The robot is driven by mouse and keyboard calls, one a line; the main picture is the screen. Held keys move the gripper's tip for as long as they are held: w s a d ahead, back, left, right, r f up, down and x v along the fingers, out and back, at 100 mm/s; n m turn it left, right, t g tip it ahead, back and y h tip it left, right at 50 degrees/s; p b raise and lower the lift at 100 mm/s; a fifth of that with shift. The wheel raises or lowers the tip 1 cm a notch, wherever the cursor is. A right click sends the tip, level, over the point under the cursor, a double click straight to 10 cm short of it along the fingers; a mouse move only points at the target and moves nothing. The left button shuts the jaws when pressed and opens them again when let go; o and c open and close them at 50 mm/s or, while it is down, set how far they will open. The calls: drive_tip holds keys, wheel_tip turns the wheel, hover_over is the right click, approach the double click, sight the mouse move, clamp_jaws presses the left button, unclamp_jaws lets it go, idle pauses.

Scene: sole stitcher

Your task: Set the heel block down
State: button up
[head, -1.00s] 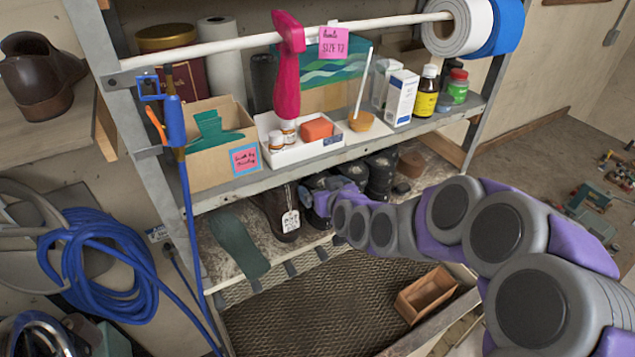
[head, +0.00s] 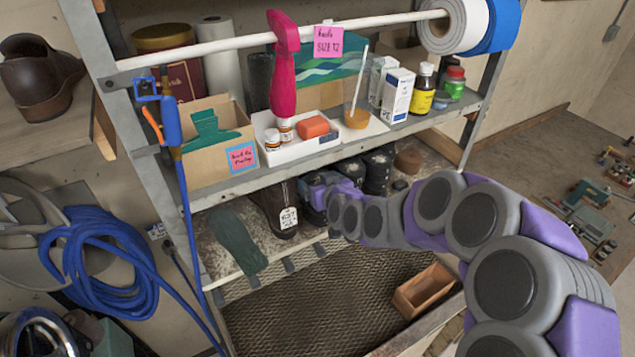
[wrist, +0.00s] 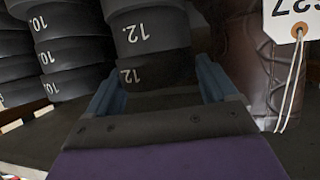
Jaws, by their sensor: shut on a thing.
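In the wrist view, my gripper (wrist: 157,72) has its two blue-grey fingers on either side of a black heel block (wrist: 165,76) marked 12, and is shut on it. Another black block (wrist: 150,32) marked 12 shows directly above and behind it; I cannot tell whether the two touch. In the head view, my gripper (head: 318,190) is on the lower shelf, among the dark blocks and beside the brown boot. The held block cannot be made out there.
Stacks of black blocks marked 10 (wrist: 70,50) stand left in the wrist view. A brown laced boot (wrist: 250,60) with a white tag (wrist: 290,20) stands close at right. The lower shelf (head: 215,255) lies under a loaded upper shelf (head: 215,193). A wooden box (head: 425,290) sits below.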

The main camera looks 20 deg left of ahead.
drive_tip(key=shift+d+r, duration=0.1)
drive_tip(key=shift+d, duration=0.15)
drive_tip(key=shift+c, duration=0.4)
drive_tip(key=shift+a+r+b, duration=0.15)
drive_tip(key=shift+r+b, duration=0.2)
drive_tip(key=shift+r, duration=0.25)
drive_tip(key=shift+s+r, duration=0.1)
drive_tip(key=shift+r, duration=0.05)
drive_tip(key=s+d+b, duration=1.1)
drive_tip(key=s+d, duration=0.1)
drive_tip(key=s, duration=0.1)
drive_tip(key=w+d+f+m+t+h+b, duration=0.1)
drive_tip(key=w+d+f+m+h+b, duration=0.1)
drive_tip(key=w+d+f, duration=0.4)
drive_tip(key=w+d+f+m+t+h+b, duration=0.1)
drive_tip(key=w+d+f+m+h+b, duration=0.2)
drive_tip(key=w+d+f+b, duration=0.3)
drive_tip(key=w+d+f+m+t+h+b, duration=0.1)
drive_tip(key=w+d+f+m+h+b, duration=0.2)
drive_tip(key=d+f, duration=0.9)
drive_tip(key=w+f+b, duration=0.2)
drive_tip(key=w+f, duration=0.1)
drive_tip(key=f, duration=0.4)
drive_tip(key=shift+w+f+h+b, duration=0.2)
drive_tip(key=shift+f+h+b, duration=0.1)
drive_tip(key=shift+h, duration=0.1)
